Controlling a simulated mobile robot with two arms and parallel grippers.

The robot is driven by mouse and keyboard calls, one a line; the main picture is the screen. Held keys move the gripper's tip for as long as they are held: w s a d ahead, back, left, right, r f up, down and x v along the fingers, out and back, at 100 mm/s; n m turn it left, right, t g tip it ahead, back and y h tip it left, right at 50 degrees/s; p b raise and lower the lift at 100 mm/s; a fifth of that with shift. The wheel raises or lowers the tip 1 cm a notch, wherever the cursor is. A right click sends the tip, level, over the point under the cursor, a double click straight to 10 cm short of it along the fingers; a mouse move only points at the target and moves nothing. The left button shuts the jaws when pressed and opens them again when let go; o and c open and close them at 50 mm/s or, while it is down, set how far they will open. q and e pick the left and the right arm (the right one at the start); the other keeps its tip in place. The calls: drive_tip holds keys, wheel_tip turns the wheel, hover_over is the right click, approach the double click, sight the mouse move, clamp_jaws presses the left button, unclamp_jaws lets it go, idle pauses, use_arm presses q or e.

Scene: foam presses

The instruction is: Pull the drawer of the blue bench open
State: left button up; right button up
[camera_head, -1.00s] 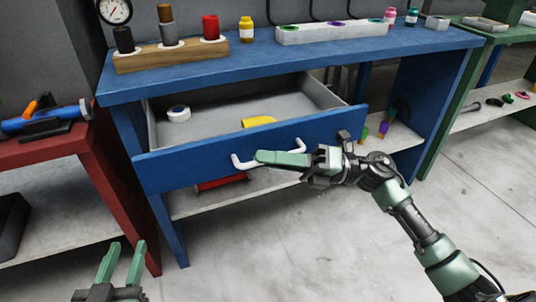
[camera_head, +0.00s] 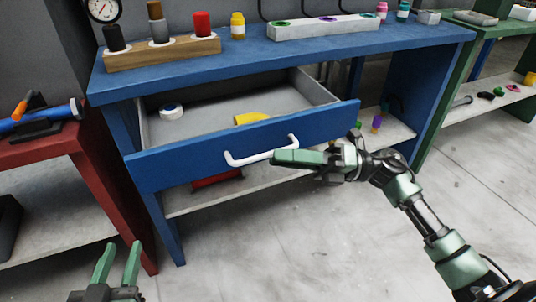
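The blue bench (camera_head: 225,68) stands in the middle of the head view. Its drawer (camera_head: 190,163) is pulled out, with the grey inside showing. A white bar handle (camera_head: 259,157) is on the drawer front and shows nearly whole. My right gripper (camera_head: 278,157) is just in front of the handle's right end, its green fingers pointing left. The fingers overlap each other in this view, so their gap is hidden, and I cannot tell whether they touch the handle. My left gripper (camera_head: 121,246) is open and empty at the bottom left, over the floor.
In the drawer lie a white tape roll (camera_head: 171,112) and a yellow object (camera_head: 250,118). A red bench (camera_head: 50,150) stands close on the left, a green bench (camera_head: 455,100) on the right. Bare floor (camera_head: 270,240) lies in front.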

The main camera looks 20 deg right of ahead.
use_arm(q)
drive_tip(key=shift+a+f, duration=0.15)
drive_tip(key=shift+f, duration=0.2)
use_arm(e)
drive_tip(key=shift+v, duration=1.65)
use_arm(q)
drive_tip(key=shift+s, duration=0.15)
